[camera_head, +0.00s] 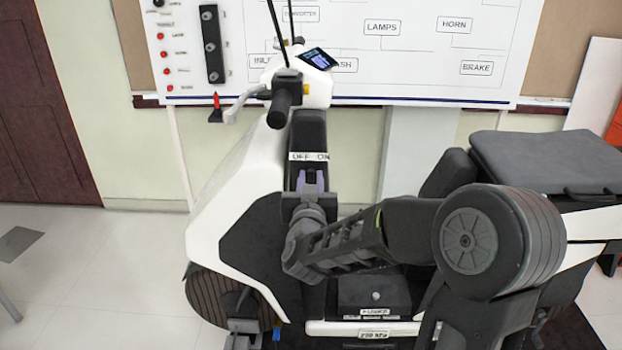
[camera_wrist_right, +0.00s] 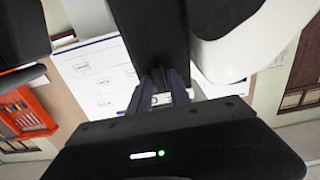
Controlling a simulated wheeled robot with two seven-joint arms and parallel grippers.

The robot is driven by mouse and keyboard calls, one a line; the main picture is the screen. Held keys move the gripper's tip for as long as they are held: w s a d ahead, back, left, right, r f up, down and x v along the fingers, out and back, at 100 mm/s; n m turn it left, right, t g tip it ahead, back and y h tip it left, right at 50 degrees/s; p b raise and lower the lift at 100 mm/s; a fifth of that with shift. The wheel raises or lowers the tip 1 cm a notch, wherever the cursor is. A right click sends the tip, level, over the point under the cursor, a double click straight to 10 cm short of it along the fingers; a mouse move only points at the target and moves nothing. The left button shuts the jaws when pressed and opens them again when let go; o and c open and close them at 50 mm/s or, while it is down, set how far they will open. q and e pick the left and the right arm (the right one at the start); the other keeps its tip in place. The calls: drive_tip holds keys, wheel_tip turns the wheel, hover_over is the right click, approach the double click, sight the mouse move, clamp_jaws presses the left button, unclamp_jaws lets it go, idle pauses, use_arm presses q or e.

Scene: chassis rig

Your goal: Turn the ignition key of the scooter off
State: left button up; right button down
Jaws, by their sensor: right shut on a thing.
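The white and black scooter (camera_head: 222,208) stands in the middle of the head view. An OFF/ON label (camera_head: 309,156) is on its dark steering column, with OFF at the left and ON at the right. My right gripper (camera_head: 311,178) is at the column just below this label. Its fingers also show in the right wrist view (camera_wrist_right: 162,92), close together against the dark column. It is shut on the ignition key, which is mostly hidden between the fingers, so its turn angle cannot be read. My left gripper is not in view.
The handlebar grip (camera_head: 280,106) and a small display (camera_head: 319,59) are above my gripper. A white wiring board (camera_head: 400,60) stands behind the scooter. The black seat (camera_head: 545,160) is at the right. A box (camera_head: 374,294) sits on the footboard below my right arm.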

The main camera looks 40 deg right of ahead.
idle(0.3)
drive_tip(key=c, duration=1.4)
unclamp_jaws()
drive_tip(key=shift+c, duration=0.2)
drive_tip(key=shift+s, duration=0.1)
drive_tip(key=v, duration=0.7)
drive_tip(key=shift+s+a+b, duration=0.2)
drive_tip(key=shift+a+b, duration=0.05)
drive_tip(key=shift+b, duration=0.15)
